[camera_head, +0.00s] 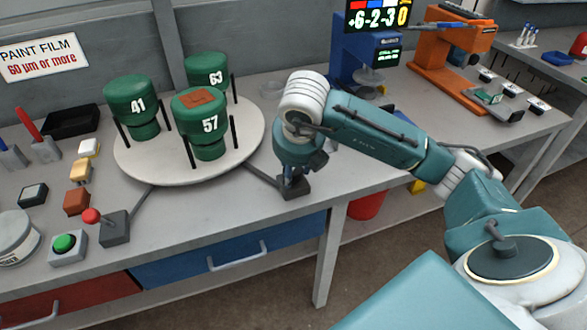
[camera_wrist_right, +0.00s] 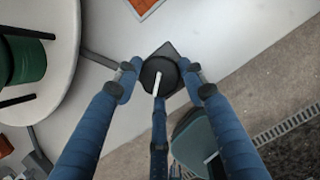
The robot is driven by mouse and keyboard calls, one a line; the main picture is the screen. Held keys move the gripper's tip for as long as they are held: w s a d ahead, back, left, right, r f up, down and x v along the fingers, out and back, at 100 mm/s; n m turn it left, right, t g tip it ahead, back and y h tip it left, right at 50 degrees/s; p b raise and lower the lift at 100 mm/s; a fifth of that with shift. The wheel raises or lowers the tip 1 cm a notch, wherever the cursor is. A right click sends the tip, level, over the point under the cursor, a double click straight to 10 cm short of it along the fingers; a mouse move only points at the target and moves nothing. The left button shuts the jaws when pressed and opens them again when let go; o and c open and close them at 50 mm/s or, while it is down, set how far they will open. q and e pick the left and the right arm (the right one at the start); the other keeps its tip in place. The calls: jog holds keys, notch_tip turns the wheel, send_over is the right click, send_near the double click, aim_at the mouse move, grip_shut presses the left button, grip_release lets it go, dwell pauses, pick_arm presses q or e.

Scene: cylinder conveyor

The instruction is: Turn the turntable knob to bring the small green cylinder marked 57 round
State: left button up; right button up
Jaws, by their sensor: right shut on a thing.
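The white round turntable (camera_head: 245,130) stands on the bench and carries green cylinders between thin black posts. The cylinder marked 57 (camera_head: 208,148) is at the front, with an orange-brown patch on top. Cylinder 41 (camera_head: 138,112) is at the left and cylinder 63 (camera_head: 207,68) at the back. My right gripper (camera_head: 292,180) points down at the knob's dark base (camera_head: 296,190), right of the turntable. In the right wrist view, my right gripper's fingers (camera_wrist_right: 160,76) are shut around the round black knob (camera_wrist_right: 158,80), which has a white line. My left gripper is out of view.
A red-knobbed lever box (camera_head: 115,228) and a green button (camera_head: 65,243) stand at the front left. Small blocks and a black tray (camera_head: 72,121) lie left of the turntable. A blue machine (camera_head: 352,65) and an orange machine (camera_head: 445,50) stand behind my right arm.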

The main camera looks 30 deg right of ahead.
jog(key=shift+w+d+r+m, duration=0.15)
jog(key=shift+w+r+m, duration=0.1)
jog(key=shift+r+m, duration=0.15)
dwell(3.6)
jog(key=o, duration=1.2)
jog(key=shift+f, duration=0.1)
jog(key=shift+c, duration=0.2)
jog(key=shift+f, duration=0.15)
jog(key=v, duration=1.2)
